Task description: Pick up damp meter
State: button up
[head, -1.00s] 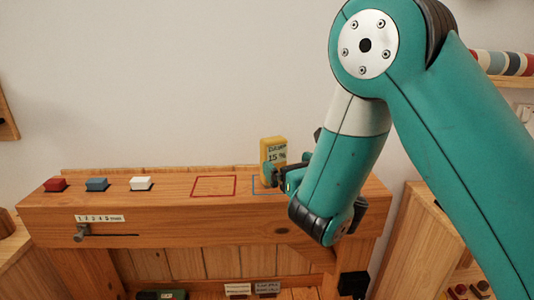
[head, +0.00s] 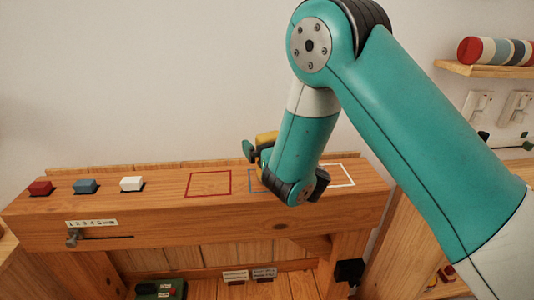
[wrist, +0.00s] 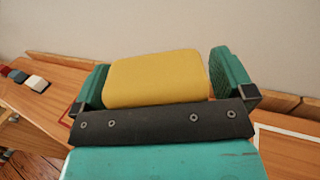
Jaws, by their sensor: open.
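The damp meter (head: 266,138) is a yellow block on the wooden bench top, mostly hidden behind my gripper and arm in the head view. In the wrist view the yellow meter (wrist: 155,80) stands between my two green fingers. My gripper (wrist: 160,84) is open around it, one finger on each side. The left finger is very near the meter; I cannot tell if it touches. A narrow gap shows at the right finger. In the head view my gripper (head: 257,153) is at the blue outlined square (head: 252,181).
Red (head: 40,188), blue (head: 85,186) and white (head: 132,183) blocks sit at the bench's left. A red outlined square (head: 209,184) is empty. A white outline (head: 345,175) lies right of my gripper. A wall shelf (head: 484,70) holds a striped roll.

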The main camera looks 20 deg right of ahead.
jog(key=c, duration=1.1)
jog(key=shift+r, duration=0.1)
